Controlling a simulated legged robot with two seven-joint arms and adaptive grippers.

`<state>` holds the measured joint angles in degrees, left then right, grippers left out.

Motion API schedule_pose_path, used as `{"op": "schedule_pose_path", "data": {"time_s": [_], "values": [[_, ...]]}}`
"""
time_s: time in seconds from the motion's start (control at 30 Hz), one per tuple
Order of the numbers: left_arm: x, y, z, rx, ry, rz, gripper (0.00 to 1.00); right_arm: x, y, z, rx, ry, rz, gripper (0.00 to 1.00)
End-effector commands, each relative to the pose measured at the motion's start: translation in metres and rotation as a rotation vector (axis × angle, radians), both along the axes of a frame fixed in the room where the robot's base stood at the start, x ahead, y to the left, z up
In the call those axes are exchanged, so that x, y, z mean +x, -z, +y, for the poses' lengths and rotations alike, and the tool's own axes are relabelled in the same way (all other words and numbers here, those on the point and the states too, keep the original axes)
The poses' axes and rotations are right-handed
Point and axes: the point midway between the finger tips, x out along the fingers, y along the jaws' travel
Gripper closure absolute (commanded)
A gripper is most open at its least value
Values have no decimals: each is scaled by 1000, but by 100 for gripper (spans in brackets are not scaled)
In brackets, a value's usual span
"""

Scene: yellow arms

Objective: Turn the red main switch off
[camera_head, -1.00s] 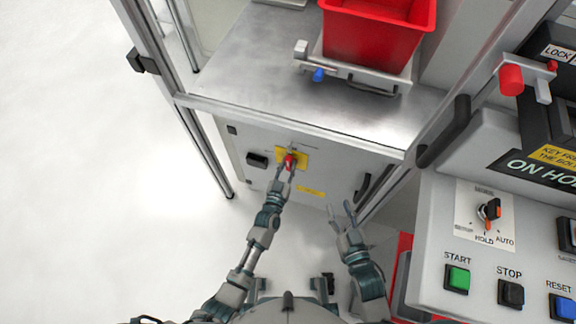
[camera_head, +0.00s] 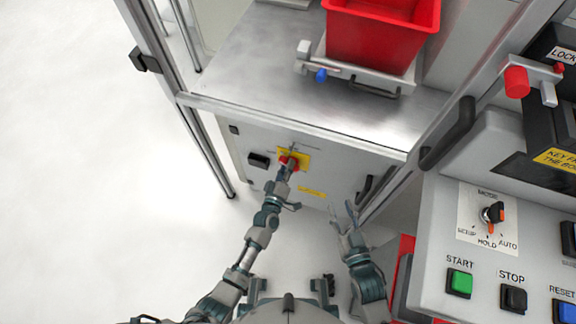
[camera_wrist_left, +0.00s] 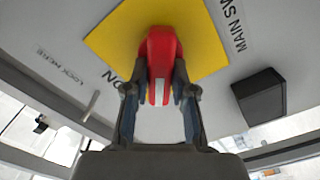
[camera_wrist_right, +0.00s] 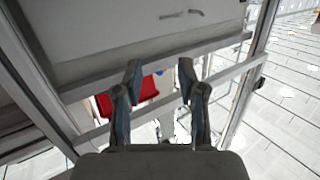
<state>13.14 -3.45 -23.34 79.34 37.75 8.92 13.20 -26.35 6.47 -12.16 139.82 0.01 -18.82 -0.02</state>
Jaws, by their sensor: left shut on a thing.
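The red main switch (camera_wrist_left: 160,52) has a red handle with a white stripe on a yellow plate (camera_wrist_left: 205,40), on the cabinet's front panel. In the left wrist view the stripe end points down toward my gripper, near the "ON" lettering. My left gripper (camera_wrist_left: 160,95) is shut on the handle, one finger on each side. In the head view the switch (camera_head: 288,162) shows at the tip of my left arm, partly hidden by my gripper (camera_head: 284,172). My right gripper (camera_head: 343,215) is open and empty, apart from the panel; its spread fingers also show in the right wrist view (camera_wrist_right: 160,90).
A black box-shaped part (camera_wrist_left: 261,96) sticks out beside the switch. A red bin (camera_head: 380,40) stands on the metal top above. At right is a control console (camera_head: 480,245) with buttons and a mode knob. Cabinet handles (camera_head: 375,185) lie right of the switch.

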Motion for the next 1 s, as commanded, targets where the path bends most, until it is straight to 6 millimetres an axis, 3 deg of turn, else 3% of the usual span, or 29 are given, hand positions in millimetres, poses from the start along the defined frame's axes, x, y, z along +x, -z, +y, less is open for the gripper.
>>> {"op": "schedule_pose_path", "data": {"time_s": [0.5,1.0], "values": [[0,10,4,-430,-4,145,100,2,-26,4,63,1,-202,60],[0,12,5,-622,-5,209,100,0,-44,6,98,1,-316,60]]}}
